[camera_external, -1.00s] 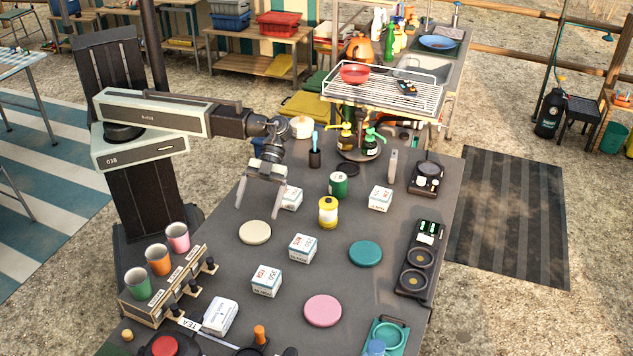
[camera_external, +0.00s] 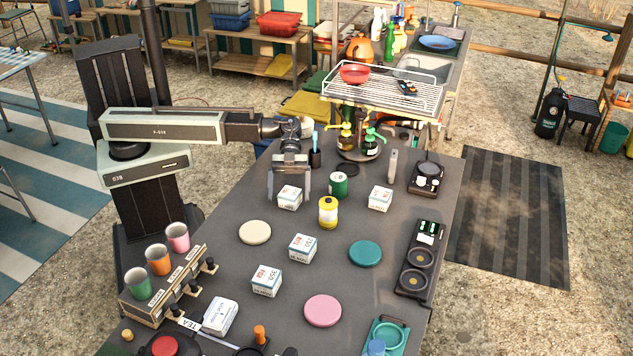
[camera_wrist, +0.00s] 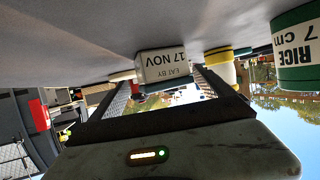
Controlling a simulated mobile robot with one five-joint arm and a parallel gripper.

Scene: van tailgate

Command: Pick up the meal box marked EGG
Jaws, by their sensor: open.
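Several white meal boxes stand on the dark table: one at the back left (camera_external: 290,201), one at the back right (camera_external: 380,198), one in the middle (camera_external: 302,248) and one nearer the front (camera_external: 266,281). Their names are too small to read, so I cannot tell which is marked EGG. My gripper (camera_external: 288,194) is open and low at the back left box, a finger showing to either side of it. In the wrist view this box (camera_wrist: 163,66) appears upside down between the fingers, reading "EAT BY 17 NOV". I see no grip on it.
A green tin (camera_external: 338,185), reading "RICE 7 cm" in the wrist view (camera_wrist: 296,50), and a yellow jar (camera_external: 328,213) stand just right of my gripper. A cream disc (camera_external: 255,232) lies in front. A dark cup with a blue-handled tool (camera_external: 316,156) stands behind.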

